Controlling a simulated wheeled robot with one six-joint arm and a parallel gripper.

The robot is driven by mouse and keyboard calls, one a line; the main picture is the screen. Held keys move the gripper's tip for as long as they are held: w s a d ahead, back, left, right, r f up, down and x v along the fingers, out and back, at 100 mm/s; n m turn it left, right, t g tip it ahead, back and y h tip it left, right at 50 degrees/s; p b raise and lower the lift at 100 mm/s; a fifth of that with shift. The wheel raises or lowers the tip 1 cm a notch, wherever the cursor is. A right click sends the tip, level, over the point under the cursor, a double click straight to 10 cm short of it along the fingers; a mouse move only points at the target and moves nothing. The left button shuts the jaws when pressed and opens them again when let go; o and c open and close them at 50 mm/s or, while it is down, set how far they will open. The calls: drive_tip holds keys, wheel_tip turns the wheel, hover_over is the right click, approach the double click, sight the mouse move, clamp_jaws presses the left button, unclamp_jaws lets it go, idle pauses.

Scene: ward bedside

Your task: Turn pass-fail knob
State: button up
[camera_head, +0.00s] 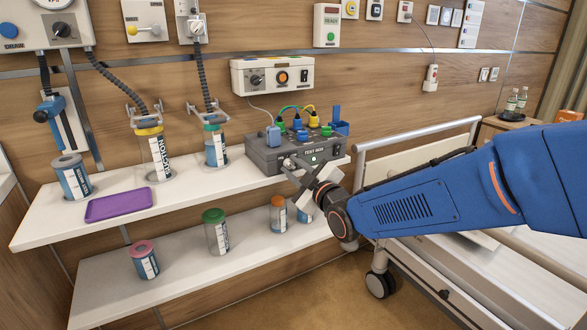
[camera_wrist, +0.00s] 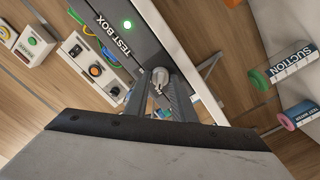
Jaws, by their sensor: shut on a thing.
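The dark grey test box (camera_head: 262,158) stands on the white upper shelf, its front facing me. Its label and lit green light (camera_wrist: 127,24) show in the wrist view. A light grey knob (camera_wrist: 160,74) sits on its front face. My gripper (camera_head: 290,168) reaches the left part of that face from the right. In the wrist view my gripper (camera_wrist: 165,88) has its fingers closed around the knob. The fingers hide part of the knob, so I cannot read its pointer or marks. In the head view the gripper covers the knob area.
Coloured plugs and cables (camera_head: 297,115) are on top of the box. Jars and a purple tray (camera_head: 118,204) stand to the left on the upper shelf (camera_head: 50,222). More jars are on the lower shelf (camera_head: 110,296). A bed rail (camera_head: 420,138) is close on the right.

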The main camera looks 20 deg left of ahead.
idle(0.4)
drive_tip(key=o, duration=1)
